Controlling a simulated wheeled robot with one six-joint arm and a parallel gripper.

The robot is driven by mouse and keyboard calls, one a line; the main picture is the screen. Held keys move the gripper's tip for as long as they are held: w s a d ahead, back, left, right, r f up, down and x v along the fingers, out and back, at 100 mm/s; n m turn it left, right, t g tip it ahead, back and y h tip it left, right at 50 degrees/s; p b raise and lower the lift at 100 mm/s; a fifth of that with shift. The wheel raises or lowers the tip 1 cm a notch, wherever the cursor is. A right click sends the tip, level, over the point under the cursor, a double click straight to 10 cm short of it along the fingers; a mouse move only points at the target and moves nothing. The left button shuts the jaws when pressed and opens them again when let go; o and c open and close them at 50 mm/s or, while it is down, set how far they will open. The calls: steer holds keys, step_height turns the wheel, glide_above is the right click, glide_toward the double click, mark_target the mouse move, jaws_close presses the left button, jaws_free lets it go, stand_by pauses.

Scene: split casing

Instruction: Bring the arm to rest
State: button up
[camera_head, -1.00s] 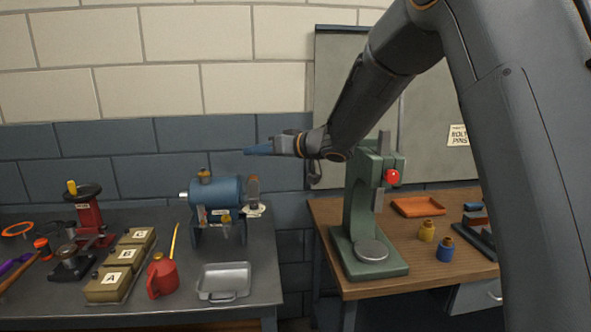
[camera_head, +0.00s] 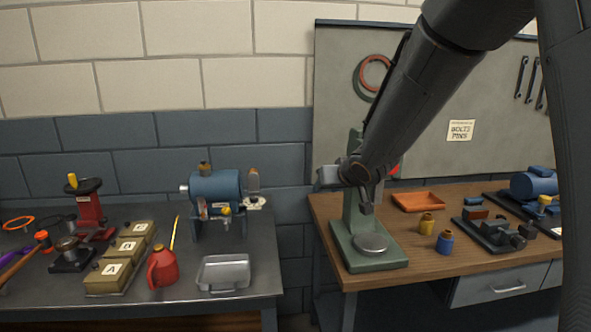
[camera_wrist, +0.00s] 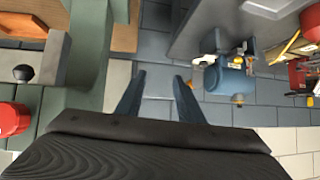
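My gripper (camera_wrist: 159,76) shows in the wrist view with its two blue fingers apart and nothing between them.
The left bench holds a blue motor unit (camera_head: 216,187), a red oil can (camera_head: 163,270), lettered boxes (camera_head: 108,278) and a metal tray (camera_head: 224,272). The right bench (camera_head: 420,255) holds an orange tray (camera_head: 418,202), small bottles and fixtures. A gap separates the benches. The press stands close to my gripper.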

steer(key=s+d+f+m+g+h+b, duration=0.1)
steer(key=s+d+f+g+h, duration=0.1)
steer(key=s+d+f, duration=0.4)
steer(key=s+d+f+m+g+h, duration=0.1)
steer(key=s+d+f+g, duration=0.15)
steer(key=s, duration=0.45)
steer(key=s+d+f+g, duration=0.1)
steer(key=s+f+g, duration=0.1)
steer(key=s, duration=0.7)
steer(key=s+d+f+g+b, duration=0.1)
steer(key=s+f+g, duration=0.1)
steer(key=s+f, duration=0.3)
steer(key=s, duration=0.4)
steer(key=shift+s+m+g+b, duration=0.2)
steer(key=shift+m+g+b, duration=0.1)
steer(key=shift+g, duration=0.05)
